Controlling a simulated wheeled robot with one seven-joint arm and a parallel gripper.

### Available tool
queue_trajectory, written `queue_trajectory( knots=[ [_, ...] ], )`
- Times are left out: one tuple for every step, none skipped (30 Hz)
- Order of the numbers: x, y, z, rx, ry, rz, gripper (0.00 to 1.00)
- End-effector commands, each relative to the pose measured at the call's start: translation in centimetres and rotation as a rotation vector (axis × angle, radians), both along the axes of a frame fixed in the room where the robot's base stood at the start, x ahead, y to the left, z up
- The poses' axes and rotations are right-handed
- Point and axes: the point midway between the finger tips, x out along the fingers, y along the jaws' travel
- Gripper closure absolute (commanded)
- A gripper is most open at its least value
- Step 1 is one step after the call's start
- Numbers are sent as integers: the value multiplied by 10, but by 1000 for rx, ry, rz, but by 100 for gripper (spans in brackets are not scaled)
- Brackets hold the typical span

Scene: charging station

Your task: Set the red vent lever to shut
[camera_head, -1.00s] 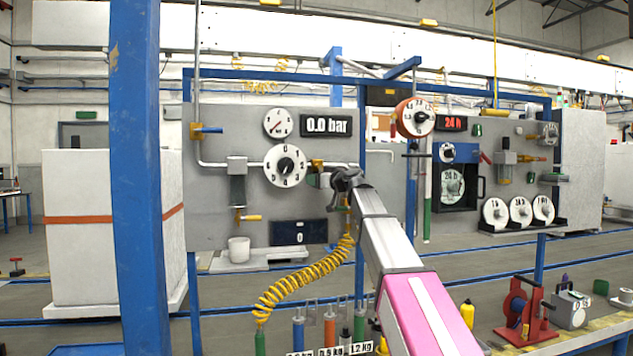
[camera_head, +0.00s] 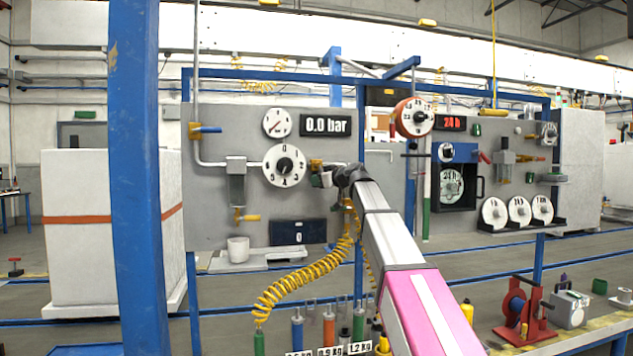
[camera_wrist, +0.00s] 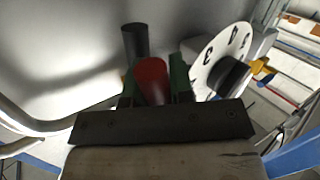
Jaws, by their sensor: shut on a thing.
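In the wrist view the red vent lever (camera_wrist: 151,80) shows as a red cylinder between the two green fingers of my gripper (camera_wrist: 155,88). My gripper is shut on it. A dark cylinder (camera_wrist: 135,40) stands just beyond it. In the head view my gripper (camera_head: 328,178) is at the grey panel (camera_head: 220,140), right of the white numbered dial (camera_head: 270,172). My wrist hides the lever there, and I cannot tell its exact angle.
The white dial with a dark knob (camera_wrist: 234,75) is close to the right of my gripper in the wrist view. A coiled yellow hose (camera_head: 290,292) hangs below my arm. A blue post (camera_head: 137,180) stands at the left. A red reel (camera_head: 520,312) stands on the bench.

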Motion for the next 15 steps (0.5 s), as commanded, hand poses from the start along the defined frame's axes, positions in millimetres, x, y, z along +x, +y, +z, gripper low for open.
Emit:
queue_trajectory(
  knots=[
    [1,-2,1,-40,-12,0,100],
    [2,-4,1,-67,-18,0,100],
    [2,-5,2,-104,-30,0,100],
    [3,-7,2,-130,-38,0,100],
    [3,-8,3,-158,-46,0,100],
    [3,-10,3,-195,-56,0,100],
    [4,-12,3,-222,-64,0,100],
    [4,-13,3,-250,-71,0,100],
    [5,-15,4,-287,-82,0,100],
    [5,-16,4,-313,-90,0,100],
    [6,-17,5,-342,-98,0,100],
    [6,-19,6,-378,-108,0,100],
    [6,-20,6,-405,-117,1,100],
    [7,-22,7,-433,-125,0,100],
    [7,-23,8,-469,-135,0,100]
  ],
)
